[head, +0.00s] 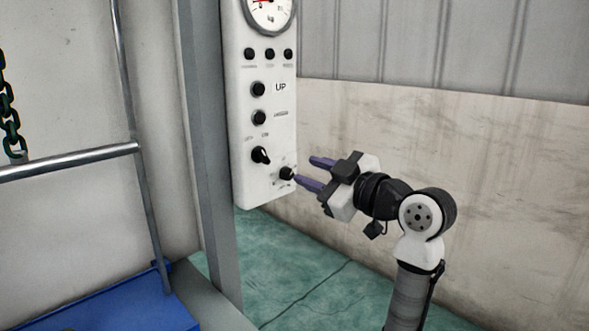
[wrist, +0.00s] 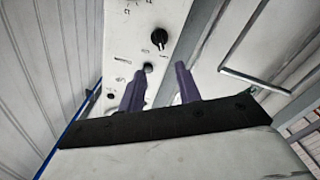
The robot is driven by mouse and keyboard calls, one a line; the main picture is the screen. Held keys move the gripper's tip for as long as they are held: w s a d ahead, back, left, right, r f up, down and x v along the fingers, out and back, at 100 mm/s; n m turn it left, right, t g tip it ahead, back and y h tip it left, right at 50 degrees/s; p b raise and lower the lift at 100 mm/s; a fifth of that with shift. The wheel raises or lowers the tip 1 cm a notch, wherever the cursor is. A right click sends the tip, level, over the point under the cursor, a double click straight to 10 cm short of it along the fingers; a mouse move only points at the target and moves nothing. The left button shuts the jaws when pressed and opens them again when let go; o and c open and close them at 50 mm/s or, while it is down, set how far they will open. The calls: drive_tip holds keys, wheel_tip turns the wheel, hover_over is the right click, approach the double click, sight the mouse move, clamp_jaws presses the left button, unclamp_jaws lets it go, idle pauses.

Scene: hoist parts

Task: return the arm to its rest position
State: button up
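My gripper (head: 318,174) has two purple fingers that stand apart with nothing visible between them. It is in front of the lower right part of a white control panel (head: 246,185). A small black knob (head: 287,173) on the panel is close to the fingertips; I cannot tell whether one finger touches it. In the wrist view my gripper (wrist: 160,80) also shows its fingers spread, with the knob (wrist: 148,67) near the left fingertip. A black rotary switch (head: 261,155) sits up and left of the knob, and it also shows in the wrist view (wrist: 159,38).
The panel carries several black buttons (head: 259,89) and a gauge (head: 268,12) and hangs beside a grey post (head: 205,150). A metal rail (head: 70,161) and a blue platform (head: 125,305) are at left. The pale wall (head: 480,150) is behind my arm. Green floor (head: 300,270) is open below.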

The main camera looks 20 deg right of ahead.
drive_tip(key=shift+s+d, duration=0.25)
drive_tip(key=shift+s, duration=0.45)
